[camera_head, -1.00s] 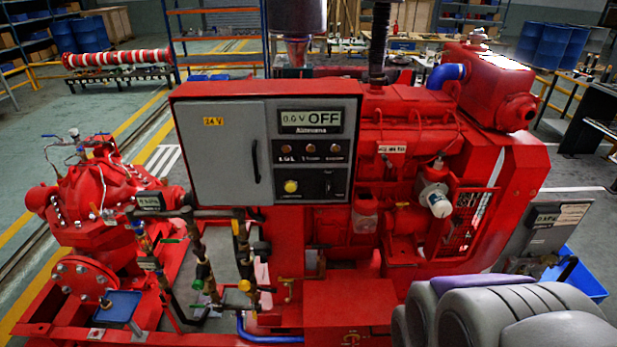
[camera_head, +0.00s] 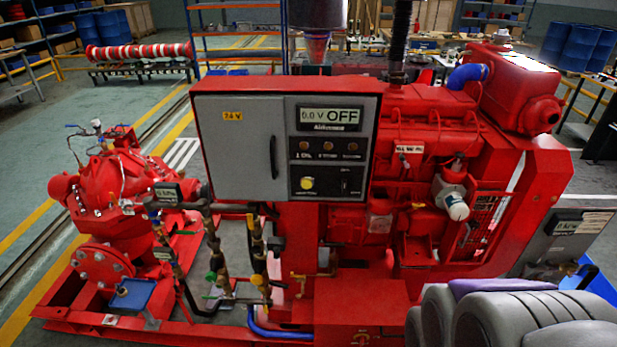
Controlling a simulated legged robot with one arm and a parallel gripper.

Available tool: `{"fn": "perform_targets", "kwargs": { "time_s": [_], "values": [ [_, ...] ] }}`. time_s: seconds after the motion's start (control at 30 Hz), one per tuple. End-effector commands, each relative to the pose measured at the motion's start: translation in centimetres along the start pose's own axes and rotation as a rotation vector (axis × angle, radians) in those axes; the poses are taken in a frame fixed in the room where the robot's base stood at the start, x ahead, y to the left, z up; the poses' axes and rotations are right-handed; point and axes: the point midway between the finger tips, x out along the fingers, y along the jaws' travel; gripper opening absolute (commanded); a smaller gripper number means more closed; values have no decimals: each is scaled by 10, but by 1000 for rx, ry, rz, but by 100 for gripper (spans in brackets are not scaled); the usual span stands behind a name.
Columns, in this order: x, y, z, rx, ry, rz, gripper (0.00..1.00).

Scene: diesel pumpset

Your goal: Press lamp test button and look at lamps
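The red control box (camera_head: 285,88) stands upright on the red pumpset, in the middle of the head view. Its right side holds a panel with a display (camera_head: 329,117) that reads "0.0 V OFF". Below it sits a row of three small brownish lamps (camera_head: 328,147), which look unlit. Under the lamps, a yellow round button (camera_head: 307,184) sits at the left and a dark switch (camera_head: 345,182) at the right. The small labels are too blurred to read. Grey, rounded parts of my own body show at the bottom right. My gripper is not in view.
A red pump (camera_head: 120,195) with pipes and valves stands at the left. The red engine (camera_head: 430,150) fills the right of the box. A grey box with a small display (camera_head: 565,235) stands at the right. Open floor with yellow lines (camera_head: 35,225) lies at the left.

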Motion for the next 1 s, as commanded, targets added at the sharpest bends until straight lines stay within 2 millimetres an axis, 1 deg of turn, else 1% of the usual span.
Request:
{"fn": "perform_targets", "kwargs": {
  "time_s": [0.03,0.07,0.33,1.0],
  "values": [
    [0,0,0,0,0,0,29],
    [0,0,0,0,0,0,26],
    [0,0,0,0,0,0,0],
    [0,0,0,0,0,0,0]
  ]
}}
